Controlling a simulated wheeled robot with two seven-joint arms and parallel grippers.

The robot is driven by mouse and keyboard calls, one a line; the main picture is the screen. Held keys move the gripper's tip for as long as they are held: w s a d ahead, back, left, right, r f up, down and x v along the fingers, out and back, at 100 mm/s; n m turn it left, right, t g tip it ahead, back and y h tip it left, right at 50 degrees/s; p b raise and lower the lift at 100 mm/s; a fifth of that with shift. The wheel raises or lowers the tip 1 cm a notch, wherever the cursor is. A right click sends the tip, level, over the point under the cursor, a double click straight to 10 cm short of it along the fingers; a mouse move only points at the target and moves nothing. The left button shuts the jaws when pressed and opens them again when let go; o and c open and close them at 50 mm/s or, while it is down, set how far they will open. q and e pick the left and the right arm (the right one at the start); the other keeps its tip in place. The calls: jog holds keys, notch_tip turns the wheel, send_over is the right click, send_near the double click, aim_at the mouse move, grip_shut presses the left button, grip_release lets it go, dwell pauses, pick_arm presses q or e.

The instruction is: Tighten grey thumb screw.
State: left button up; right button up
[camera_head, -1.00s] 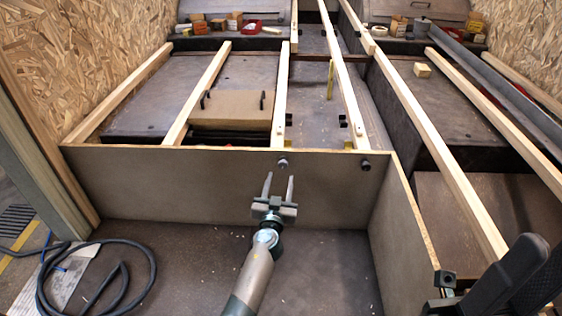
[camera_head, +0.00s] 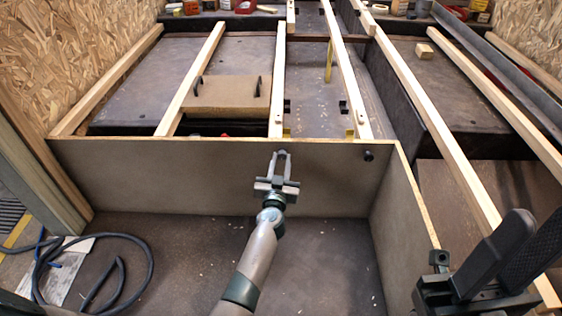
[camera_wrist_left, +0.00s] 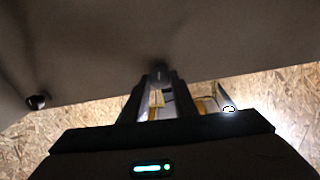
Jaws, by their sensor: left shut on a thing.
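The grey thumb screw (camera_head: 281,153) sits near the top edge of the upright brown panel (camera_head: 160,178), in the head view. My left gripper (camera_head: 280,156) is shut on it, a fingertip on either side, which hide part of it. In the left wrist view the screw (camera_wrist_left: 160,70) shows as a dark round end between the fingertips (camera_wrist_left: 158,80). Its thread and how deep it sits are hidden. My right gripper, dark and large at the lower right (camera_head: 500,262), is near the side panel's front end; its jaw opening is unclear.
A second dark knob (camera_head: 369,155) is on the panel to the right. A black fitting (camera_head: 439,259) is at the side panel's end. Wooden rails (camera_head: 277,85) run behind the panel. A dark hose (camera_head: 120,250) lies on the floor at left.

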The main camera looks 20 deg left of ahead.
pick_arm(q)
jog(key=shift+c, duration=1)
